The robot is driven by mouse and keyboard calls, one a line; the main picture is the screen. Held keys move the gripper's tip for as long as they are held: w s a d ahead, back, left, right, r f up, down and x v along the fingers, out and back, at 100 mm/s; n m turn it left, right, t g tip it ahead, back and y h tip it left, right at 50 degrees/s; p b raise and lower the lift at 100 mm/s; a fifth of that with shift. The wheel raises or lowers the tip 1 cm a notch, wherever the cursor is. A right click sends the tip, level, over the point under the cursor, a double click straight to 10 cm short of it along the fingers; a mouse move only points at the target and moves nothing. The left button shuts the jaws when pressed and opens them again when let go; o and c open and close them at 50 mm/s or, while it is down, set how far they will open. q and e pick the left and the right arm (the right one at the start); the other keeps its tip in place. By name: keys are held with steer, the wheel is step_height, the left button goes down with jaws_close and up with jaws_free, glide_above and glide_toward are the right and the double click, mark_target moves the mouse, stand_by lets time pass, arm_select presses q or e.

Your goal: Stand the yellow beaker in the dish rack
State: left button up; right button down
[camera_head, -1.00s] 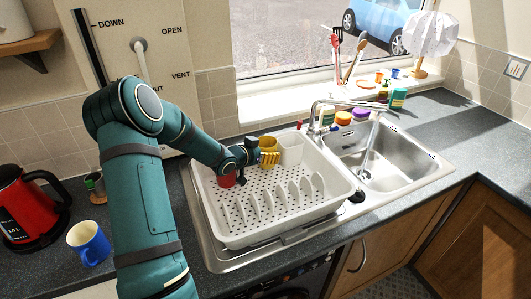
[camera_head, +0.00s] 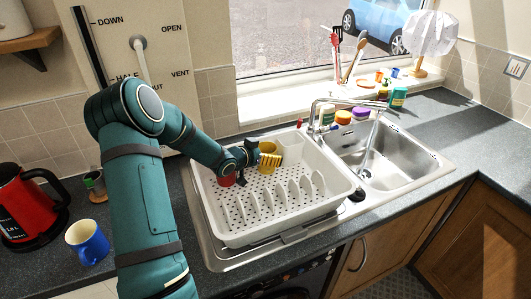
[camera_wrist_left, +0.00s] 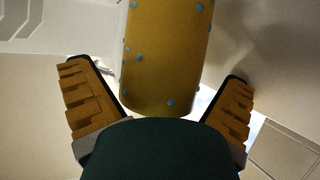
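The yellow beaker (camera_head: 267,147) is at the back of the white dish rack (camera_head: 225,223), just beyond my left gripper (camera_head: 268,162), which partly covers it. It looks roughly upright; its base is hidden. In the left wrist view the beaker (camera_wrist_left: 165,60), yellow with small blue dots, is between the spread fingers of my left gripper (camera_wrist_left: 160,85). Gaps show on both sides, so the fingers are open and not closed on it. My right gripper is in neither view.
A red cup (camera_head: 227,180) stands in the rack under my left wrist. A blue mug (camera_head: 88,243) and red kettle (camera_head: 28,208) are on the left worktop. The sink (camera_head: 385,160) and tap (camera_head: 345,104) are right of the rack. The far right worktop is clear.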

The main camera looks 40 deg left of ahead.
arm_select(q)
steer(key=shift+r, duration=0.1)
steer(key=shift+r+p, duration=0.4)
steer(key=d+p+v, duration=0.1)
steer(key=v, duration=1.1)
steer(key=shift+a, duration=0.45)
steer(key=shift+r, duration=0.1)
